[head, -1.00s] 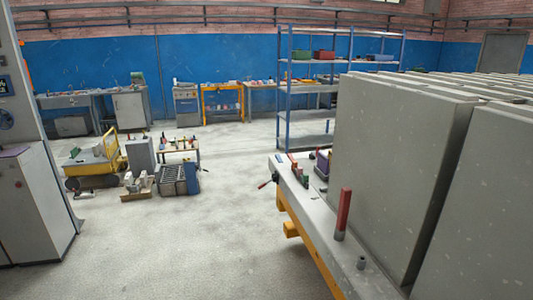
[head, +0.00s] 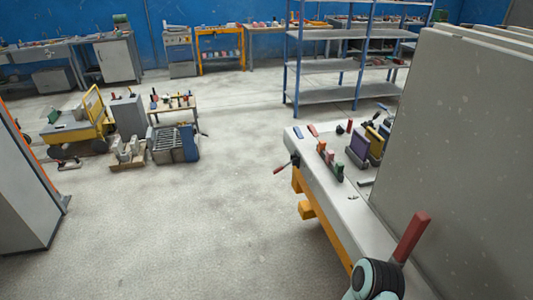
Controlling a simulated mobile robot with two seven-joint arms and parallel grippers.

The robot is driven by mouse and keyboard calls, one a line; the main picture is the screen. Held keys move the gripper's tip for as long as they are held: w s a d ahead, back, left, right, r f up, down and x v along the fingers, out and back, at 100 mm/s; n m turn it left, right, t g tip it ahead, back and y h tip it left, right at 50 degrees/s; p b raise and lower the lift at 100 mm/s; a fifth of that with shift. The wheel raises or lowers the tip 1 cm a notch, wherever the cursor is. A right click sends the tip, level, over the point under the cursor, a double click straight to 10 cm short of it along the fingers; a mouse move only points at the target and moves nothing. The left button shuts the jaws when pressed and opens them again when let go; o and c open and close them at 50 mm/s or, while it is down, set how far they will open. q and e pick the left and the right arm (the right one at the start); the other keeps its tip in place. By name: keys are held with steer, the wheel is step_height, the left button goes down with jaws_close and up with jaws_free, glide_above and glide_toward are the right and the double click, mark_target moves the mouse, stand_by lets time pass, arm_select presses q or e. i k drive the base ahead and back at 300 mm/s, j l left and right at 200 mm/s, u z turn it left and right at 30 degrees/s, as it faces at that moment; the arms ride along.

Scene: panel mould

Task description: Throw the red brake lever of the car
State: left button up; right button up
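The red brake lever (head: 411,236) stands near the front of the car's grey deck (head: 345,205), leaning to the right in the picture. Its lower end is hidden behind a rounded black and grey-green part that looks like one of my arm links, at the bottom edge. I cannot tell whether that part touches the lever. The car has a yellow frame (head: 320,222) under the deck and carries tall grey panels (head: 460,130). No fingers of either gripper show.
Small tools and coloured blocks (head: 330,160) lie on the deck's far end. A red-tipped handle (head: 281,168) sticks out from its left side. A yellow cart (head: 85,125) and a grey crate (head: 170,143) stand at left. The floor between is clear.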

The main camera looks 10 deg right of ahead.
mark_target(281, 168)
steer(key=i+z, duration=0.3)
steer(key=i, duration=0.15)
steer(key=i+j+z, duration=0.25)
steer(key=i, duration=0.15)
steer(key=i+j+z, duration=0.3)
steer(key=i, duration=0.15)
